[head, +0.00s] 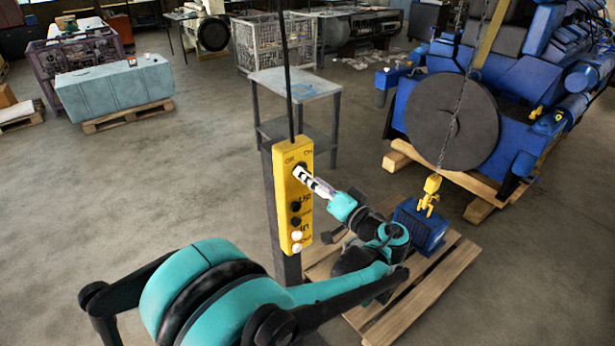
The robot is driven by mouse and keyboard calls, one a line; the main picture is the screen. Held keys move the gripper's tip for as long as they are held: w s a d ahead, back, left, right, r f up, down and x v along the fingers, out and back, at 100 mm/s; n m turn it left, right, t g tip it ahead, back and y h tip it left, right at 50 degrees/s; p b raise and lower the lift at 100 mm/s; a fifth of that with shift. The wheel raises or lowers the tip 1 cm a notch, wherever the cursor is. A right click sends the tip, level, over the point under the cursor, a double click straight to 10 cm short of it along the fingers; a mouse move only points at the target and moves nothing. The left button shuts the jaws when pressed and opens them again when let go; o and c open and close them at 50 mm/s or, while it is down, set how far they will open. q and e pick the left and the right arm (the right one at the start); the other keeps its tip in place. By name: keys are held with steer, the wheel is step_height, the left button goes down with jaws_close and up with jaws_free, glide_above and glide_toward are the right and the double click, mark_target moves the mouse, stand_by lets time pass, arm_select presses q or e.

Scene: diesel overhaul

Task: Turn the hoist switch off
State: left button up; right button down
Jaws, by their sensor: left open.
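The yellow hoist control box (293,225) hangs from a black cable in front of a dark post. The hoist switch is at its top, between the OFF and ON labels. My left gripper (300,172) reaches in from the lower right, with its pale, dark-banded fingers right at this switch. The gripper is open, but its fingers look close together. They cover most of the switch, so its position and any contact cannot be told. My right gripper is out of view.
Several buttons (296,221) sit lower on the box. A yellow hook (430,190) on a chain hangs at a blue block (421,226) on a wooden pallet (445,268). A grey table (295,84) stands behind the post. A blue engine (530,100) is at right.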

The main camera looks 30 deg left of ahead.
arm_select(q)
steer(key=v, duration=1)
steer(key=shift+a+f, duration=0.15)
steer(key=s+a+f+m+h+b, duration=0.1)
steer(key=s+f+h+b, duration=0.2)
steer(key=f, duration=0.3)
steer(key=s+a+f+m+g+h+b, duration=0.1)
steer(key=s+a+f+m+h+b, duration=0.15)
steer(key=f, duration=0.35)
steer(key=s+a+f+h+b, duration=0.1)
steer(key=s+f+h+b, duration=0.15)
steer(key=f, duration=0.35)
steer(key=s+d+f+m+t+h+b, duration=0.1)
steer(key=s+d+f+h+b, duration=0.5)
steer(key=d+f+h, duration=0.2)
step_height(320, 180, down, 3)
steer(key=shift+s+d+r+h, duration=0.1)
steer(key=shift+s+d+h, duration=0.1)
steer(key=shift+d+h, duration=0.15)
